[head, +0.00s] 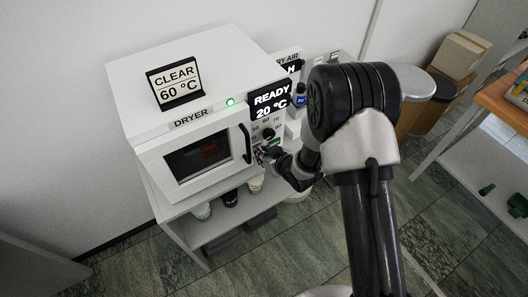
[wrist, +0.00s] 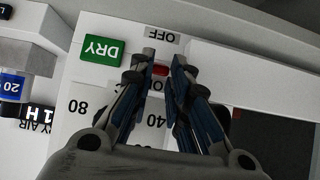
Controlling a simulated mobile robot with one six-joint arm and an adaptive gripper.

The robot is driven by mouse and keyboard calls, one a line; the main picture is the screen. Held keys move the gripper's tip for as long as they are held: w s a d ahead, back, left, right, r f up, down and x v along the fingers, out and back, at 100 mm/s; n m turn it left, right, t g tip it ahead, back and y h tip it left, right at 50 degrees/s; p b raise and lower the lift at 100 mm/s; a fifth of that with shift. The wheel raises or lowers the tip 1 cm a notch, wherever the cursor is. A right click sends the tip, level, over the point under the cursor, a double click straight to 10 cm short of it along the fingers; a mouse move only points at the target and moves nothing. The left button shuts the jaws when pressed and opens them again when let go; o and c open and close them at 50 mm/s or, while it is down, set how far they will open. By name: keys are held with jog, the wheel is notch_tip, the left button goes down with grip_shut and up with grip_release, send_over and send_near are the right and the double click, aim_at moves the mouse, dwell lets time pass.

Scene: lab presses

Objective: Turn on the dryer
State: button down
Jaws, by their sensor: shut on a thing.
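The dryer (head: 195,75) is a white box with a dark window in its door (head: 200,153). Its display (head: 270,101) reads READY 20 °C and a green light (head: 230,102) glows. My gripper (head: 262,153) is at the control panel, right of the door handle and below the dial (head: 268,133). In the wrist view my gripper (wrist: 163,60) has its fingers on either side of a small red switch (wrist: 160,70), between the OFF label (wrist: 162,36) and the partly hidden ON label. It is shut on this switch. A green DRY button (wrist: 102,50) is beside it. The fingers hide much of the temperature scale.
A sign (head: 175,82) on the dryer reads CLEAR 60 °C. Cups (head: 255,184) stand on the shelf below. Bins (head: 418,95) and a wooden-topped table (head: 505,98) are at the right.

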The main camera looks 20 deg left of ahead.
dwell(0.6)
jog(key=c, duration=1.8)
grip_release()
jog(key=shift+r+h, duration=0.1)
jog(key=shift+h, duration=0.2)
